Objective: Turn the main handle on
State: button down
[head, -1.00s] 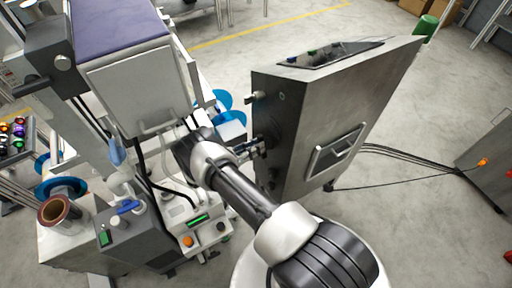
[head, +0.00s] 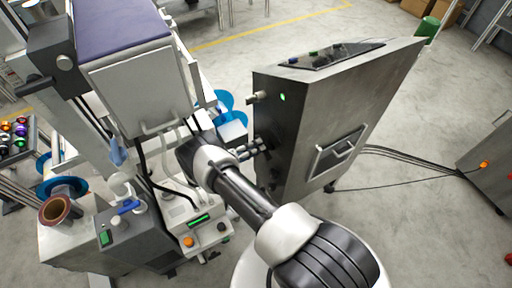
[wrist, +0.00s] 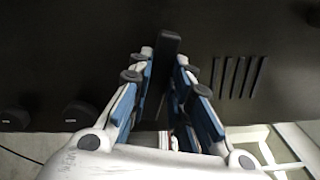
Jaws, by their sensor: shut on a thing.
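The main handle (wrist: 170,44) is a black bar on the dark face of the steel cabinet (head: 330,125). In the wrist view it stands roughly upright between the fingers of my gripper (wrist: 164,62), which is shut on it. In the head view my gripper (head: 256,147) meets the cabinet's dark left side, and the fingers and wrist hide the handle there. A small green light (head: 283,97) glows near the top of that side.
A grey machine (head: 135,85) with a purple top stands close to the left of my arm. A control box (head: 190,220) with buttons stands below it. Cables (head: 410,160) run over the floor right of the cabinet. Open floor (head: 440,90) lies beyond.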

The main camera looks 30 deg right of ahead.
jog(key=shift+f+n, duration=0.15)
jog(key=shift+n, duration=1.45)
jog(key=c, duration=1.5)
grip_release()
jog(key=a, duration=1.2)
jog(key=shift+s, duration=0.25)
jog(key=shift+s, duration=0.1)
